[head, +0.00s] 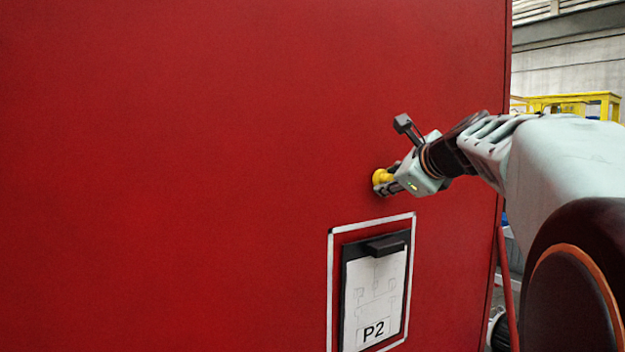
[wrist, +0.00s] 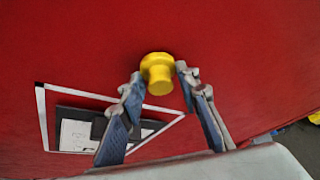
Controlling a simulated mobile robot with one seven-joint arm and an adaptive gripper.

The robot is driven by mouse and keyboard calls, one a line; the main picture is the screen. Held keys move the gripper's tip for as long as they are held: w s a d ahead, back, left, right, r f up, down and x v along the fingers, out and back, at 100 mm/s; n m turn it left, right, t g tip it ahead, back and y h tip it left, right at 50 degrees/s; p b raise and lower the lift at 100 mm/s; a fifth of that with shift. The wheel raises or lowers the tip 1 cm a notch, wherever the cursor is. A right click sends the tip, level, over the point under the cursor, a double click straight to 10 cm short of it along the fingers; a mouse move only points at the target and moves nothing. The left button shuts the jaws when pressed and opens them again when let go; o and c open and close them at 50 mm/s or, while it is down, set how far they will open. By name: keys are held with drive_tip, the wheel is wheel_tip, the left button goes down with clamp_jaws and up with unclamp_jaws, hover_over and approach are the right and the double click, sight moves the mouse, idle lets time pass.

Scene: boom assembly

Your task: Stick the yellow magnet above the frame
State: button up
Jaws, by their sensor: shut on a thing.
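The yellow magnet (head: 380,177), a round knob with a wider flange, is between the fingertips of my gripper (head: 388,182). My gripper is shut on it. The magnet is at or very near the red panel, above the white frame (head: 372,223); I cannot tell whether it touches. In the wrist view the magnet (wrist: 157,72) shows between the two fingers, its wide end facing the panel. The frame (wrist: 41,120) also shows there, partly hidden behind a finger.
The big red panel (head: 180,160) is flat and bare around the magnet. Inside the frame hangs a black clipboard (head: 384,246) with a white sheet marked P2 (head: 374,300). The panel's edge lies to the right, with yellow railing (head: 570,100) beyond it.

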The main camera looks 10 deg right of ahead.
idle(0.3)
drive_tip(key=o, duration=1.2)
drive_tip(key=shift+c, duration=0.2)
drive_tip(key=shift+s, duration=0.1)
